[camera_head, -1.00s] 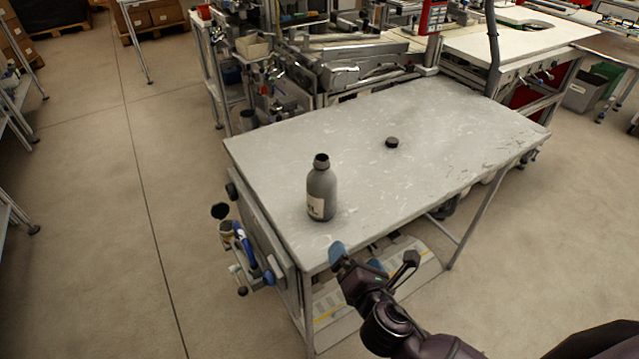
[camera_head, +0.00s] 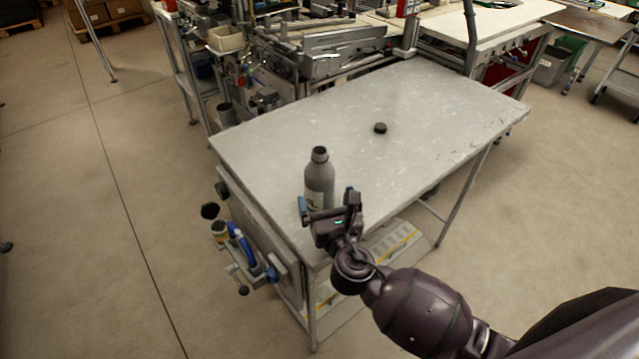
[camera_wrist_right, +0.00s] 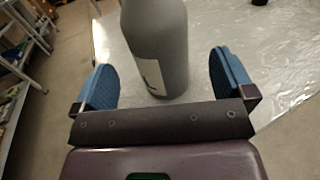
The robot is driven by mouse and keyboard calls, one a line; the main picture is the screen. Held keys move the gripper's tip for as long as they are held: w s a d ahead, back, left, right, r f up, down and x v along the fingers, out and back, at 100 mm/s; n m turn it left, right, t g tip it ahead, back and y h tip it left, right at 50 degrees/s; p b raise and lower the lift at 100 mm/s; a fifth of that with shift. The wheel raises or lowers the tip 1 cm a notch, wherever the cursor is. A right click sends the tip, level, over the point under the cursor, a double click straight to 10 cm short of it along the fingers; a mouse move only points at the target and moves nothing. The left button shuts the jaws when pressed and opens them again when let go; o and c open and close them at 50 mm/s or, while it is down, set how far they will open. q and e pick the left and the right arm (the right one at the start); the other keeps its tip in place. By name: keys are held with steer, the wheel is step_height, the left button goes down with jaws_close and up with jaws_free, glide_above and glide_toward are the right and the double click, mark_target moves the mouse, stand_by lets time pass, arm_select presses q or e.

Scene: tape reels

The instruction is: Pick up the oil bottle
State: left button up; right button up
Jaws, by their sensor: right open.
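The oil bottle (camera_head: 319,176) is grey with a pale label and a dark open neck. It stands upright near the front left of the table (camera_head: 400,110). My right gripper (camera_head: 326,202) is open at the table's near edge, just in front of the bottle, and hides its lower part. In the right wrist view the bottle (camera_wrist_right: 157,45) stands straight ahead, between the lines of the two blue fingers (camera_wrist_right: 165,85), with space on both sides. Its top is cut off there. A black cap (camera_head: 380,128) lies on the table behind and right of the bottle. My left gripper is not in view.
The rest of the tabletop is clear. Blue-handled tools (camera_head: 240,245) hang on the table's left side. A cluttered machine bench (camera_head: 320,55) stands behind the table. The floor to the left is open.

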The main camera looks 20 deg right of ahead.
steer(key=shift+w+d+f+b, duration=0.1)
steer(key=shift+w+b, duration=0.05)
steer(key=shift+w, duration=1.35)
steer(key=shift+w+d+f+b, duration=0.1)
steer(key=shift+w+b, duration=0.05)
steer(key=shift+w, duration=1.3)
steer(key=shift+a, duration=0.1)
steer(key=c, duration=1.2)
steer(key=shift+r, duration=0.1)
